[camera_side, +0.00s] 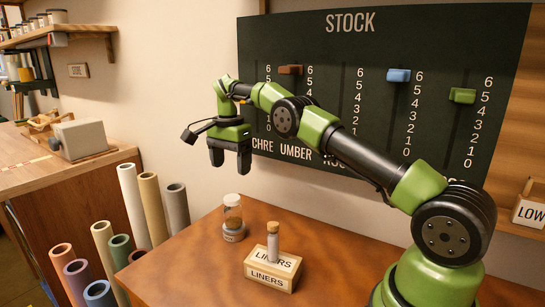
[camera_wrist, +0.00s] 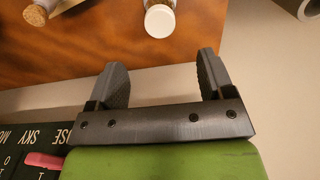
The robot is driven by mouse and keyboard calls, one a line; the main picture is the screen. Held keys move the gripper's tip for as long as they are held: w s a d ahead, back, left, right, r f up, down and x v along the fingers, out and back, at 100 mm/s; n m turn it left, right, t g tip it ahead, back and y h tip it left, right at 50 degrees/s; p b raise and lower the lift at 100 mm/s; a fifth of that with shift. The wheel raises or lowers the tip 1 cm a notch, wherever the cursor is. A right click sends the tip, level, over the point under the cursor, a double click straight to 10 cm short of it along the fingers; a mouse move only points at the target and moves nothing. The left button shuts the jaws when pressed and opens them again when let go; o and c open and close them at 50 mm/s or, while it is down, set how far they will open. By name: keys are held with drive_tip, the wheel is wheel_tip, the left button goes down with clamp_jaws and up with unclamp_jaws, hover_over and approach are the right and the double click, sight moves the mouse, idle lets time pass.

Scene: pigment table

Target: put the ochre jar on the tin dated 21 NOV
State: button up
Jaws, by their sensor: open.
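A glass jar (camera_side: 233,211) with a pale lid and brown contents stands upright at the table's back left. Directly under it is a greyish round base with a small label (camera_side: 233,236), too small to read; I cannot tell whether this is a separate tin. The pale lid (camera_wrist: 160,20) shows at the top of the wrist view. No date 21 NOV is legible. My gripper (camera_side: 230,160) is open and empty, well above the jar, fingers pointing down. In the wrist view my gripper (camera_wrist: 162,65) has its fingers spread wide apart.
A corked vial (camera_side: 273,242) stands on a LINERS box (camera_side: 270,277) to the jar's right; its cork (camera_wrist: 36,15) shows in the wrist view. The STOCK board (camera_side: 350,75) is behind. Rolled tubes (camera_side: 134,205) stand off the table's left edge.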

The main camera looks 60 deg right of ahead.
drive_tip(key=s+a+r+n+t, duration=0.2)
drive_tip(key=s+a+r+n, duration=0.25)
drive_tip(key=r, duration=0.35)
drive_tip(key=s+a+r+n+t, duration=0.2)
drive_tip(key=s+a+r+n, duration=0.15)
drive_tip(key=s+r, duration=0.35)
drive_tip(key=s+a+f+n+t+y, duration=0.1)
drive_tip(key=s+a+n, duration=0.2)
drive_tip(key=s, duration=0.5)
drive_tip(key=s+a+f+n+t+y, duration=0.1)
drive_tip(key=s+a+n+t, duration=0.1)
drive_tip(key=s, duration=0.7)
drive_tip(key=shift+s+a+f+n, duration=0.3)
drive_tip(key=shift+a+n, duration=0.2)
drive_tip(key=shift+a, duration=0.2)
